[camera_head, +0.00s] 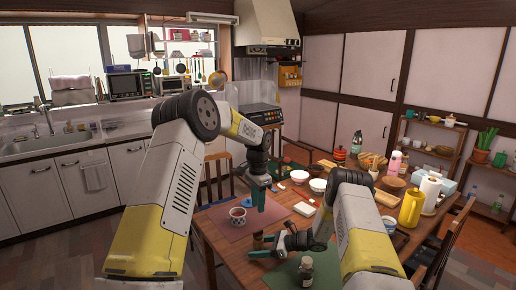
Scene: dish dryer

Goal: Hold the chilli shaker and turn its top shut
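A small brown shaker (258,241), which I take to be the chilli shaker, stands on the wooden table in the middle of the camera_head view. My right gripper (263,250) reaches in from the right, low beside it. One greenish finger crosses in front of the shaker's lower part; whether the fingers press on it is unclear. My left gripper (258,201) points down above the shaker, with a visible gap between fingertips and shaker top. Its fingers overlap in this view, so their opening is hard to judge. The state of the shaker's top is too small to tell.
A patterned cup (237,217) stands on a pink mat to the left. Bowls (318,185), a yellow jug (411,208) and a paper roll (430,192) crowd the table's back and right.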

